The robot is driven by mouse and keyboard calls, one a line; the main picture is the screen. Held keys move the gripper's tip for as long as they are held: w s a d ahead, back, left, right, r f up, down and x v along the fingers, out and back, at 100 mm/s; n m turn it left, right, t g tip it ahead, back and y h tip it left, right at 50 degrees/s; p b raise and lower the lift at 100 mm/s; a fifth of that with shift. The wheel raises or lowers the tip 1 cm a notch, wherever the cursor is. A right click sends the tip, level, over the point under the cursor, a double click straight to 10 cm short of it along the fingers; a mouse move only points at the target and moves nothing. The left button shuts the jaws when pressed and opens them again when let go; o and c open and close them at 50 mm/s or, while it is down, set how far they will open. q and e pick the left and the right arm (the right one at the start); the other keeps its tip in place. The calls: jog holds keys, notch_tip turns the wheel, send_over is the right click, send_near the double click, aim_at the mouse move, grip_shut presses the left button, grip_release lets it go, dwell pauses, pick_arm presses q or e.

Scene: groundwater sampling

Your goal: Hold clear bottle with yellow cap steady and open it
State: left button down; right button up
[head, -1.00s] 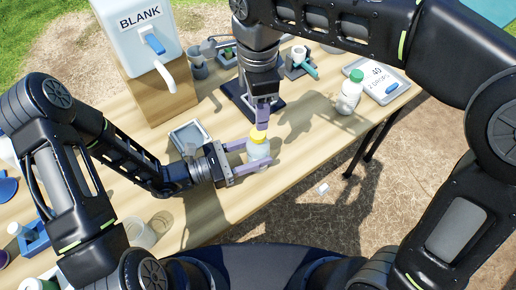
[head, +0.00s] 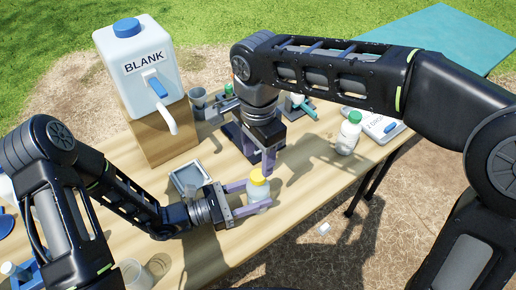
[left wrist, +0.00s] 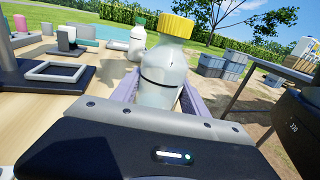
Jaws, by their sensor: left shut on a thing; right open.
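The clear bottle (head: 257,193) with its yellow cap (head: 258,176) stands upright near the table's front edge. My left gripper (head: 250,197) is shut around its body from the left. The bottle also shows in the left wrist view (left wrist: 163,82), with the yellow cap (left wrist: 177,26) seated on its neck and clear of the left fingers. My right gripper (head: 268,160) points down just above and behind the cap, open and empty. Whether its fingers touch the cap cannot be told.
A bottle with a green cap (head: 349,134) stands to the right, by a labelled scale-like device (head: 383,127). A BLANK water container (head: 140,75) sits on a wooden block at the back left. A square grey tray (head: 188,178) lies left of the held bottle.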

aim_at(258, 175)
notch_tip(258, 175, down, 6)
dwell(0.4)
grip_shut()
dwell(0.4)
dwell(0.3)
